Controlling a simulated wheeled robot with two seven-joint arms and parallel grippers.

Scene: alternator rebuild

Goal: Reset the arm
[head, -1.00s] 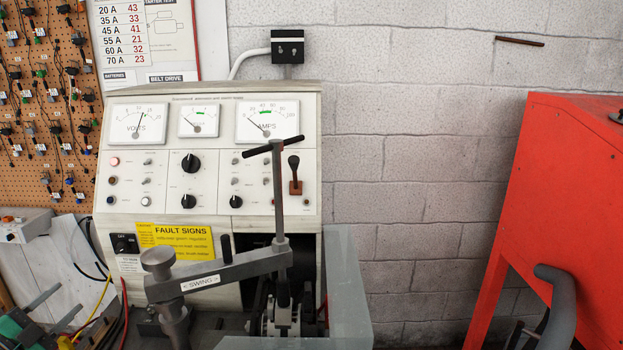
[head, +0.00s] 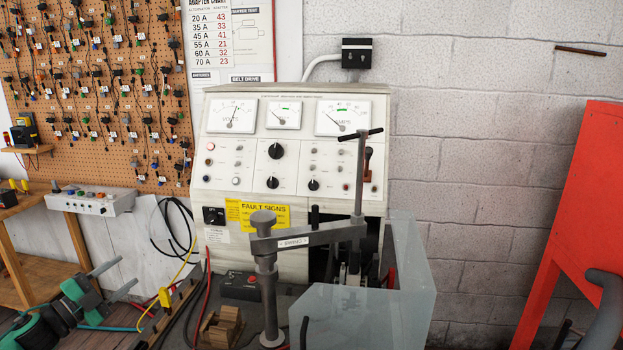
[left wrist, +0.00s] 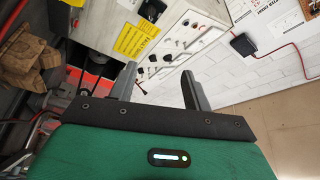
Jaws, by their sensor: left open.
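My left gripper (head: 128,271) is at the lower left of the head view, its green body tilted and its two grey fingers spread. It is open and empty. In the left wrist view the fingers (left wrist: 158,70) stand apart with nothing between them. The grey swing arm (head: 310,237), labelled SWING, sits on a post (head: 268,290) in front of the test bench (head: 300,150). A T-handled screw (head: 360,180) rises from its right end, above the area behind a clear guard (head: 400,300). My left gripper is left of the post and apart from it. My right gripper is not seen.
A wooden block (head: 221,328) and a small dark box (head: 240,287) lie near the post. Red and yellow cables run beside my left gripper. A pegboard of adapters (head: 90,90) hangs at the left; a red cabinet (head: 585,210) stands at the right.

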